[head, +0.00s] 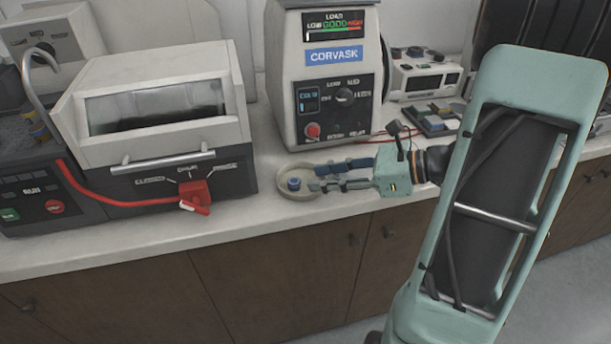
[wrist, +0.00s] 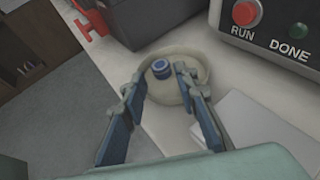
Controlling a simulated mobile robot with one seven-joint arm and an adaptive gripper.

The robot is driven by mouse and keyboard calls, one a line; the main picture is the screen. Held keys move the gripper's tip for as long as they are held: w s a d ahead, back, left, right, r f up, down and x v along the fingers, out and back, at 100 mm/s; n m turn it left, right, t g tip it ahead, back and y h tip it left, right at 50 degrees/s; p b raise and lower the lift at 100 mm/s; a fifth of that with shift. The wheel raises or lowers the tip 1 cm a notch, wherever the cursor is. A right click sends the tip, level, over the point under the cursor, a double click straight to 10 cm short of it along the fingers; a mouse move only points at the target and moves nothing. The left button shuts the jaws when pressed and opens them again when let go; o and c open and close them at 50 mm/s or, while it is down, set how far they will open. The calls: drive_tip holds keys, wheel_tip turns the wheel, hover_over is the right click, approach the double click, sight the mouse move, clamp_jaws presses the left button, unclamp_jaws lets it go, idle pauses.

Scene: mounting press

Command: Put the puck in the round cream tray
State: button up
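The puck (head: 294,184), a small blue cylinder with a paler ring, sits inside the round cream tray (head: 283,189) near the counter's front edge. In the wrist view the puck (wrist: 161,68) rests on the floor of the tray (wrist: 201,73), towards its far left side. My gripper (head: 316,178) reaches in from the right, its fingertips over the tray. In the wrist view my gripper (wrist: 160,80) is open, with its two blue-padded fingers spread and nothing held. The puck shows just beyond the gap between the fingertips, apart from both.
The CORVASK press (head: 331,85) stands behind the tray. A machine with a hinged lid (head: 165,105) and a red handle (head: 195,194) stands to the left. A white flat sheet or block (wrist: 250,130) lies right of my fingers. Small equipment (head: 425,75) stands at the back right.

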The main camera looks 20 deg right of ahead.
drive_tip(key=v, duration=0.6)
drive_tip(key=shift+s+d+r+p, duration=0.1)
drive_tip(key=shift+d+p, duration=0.1)
drive_tip(key=shift+p, duration=0.15)
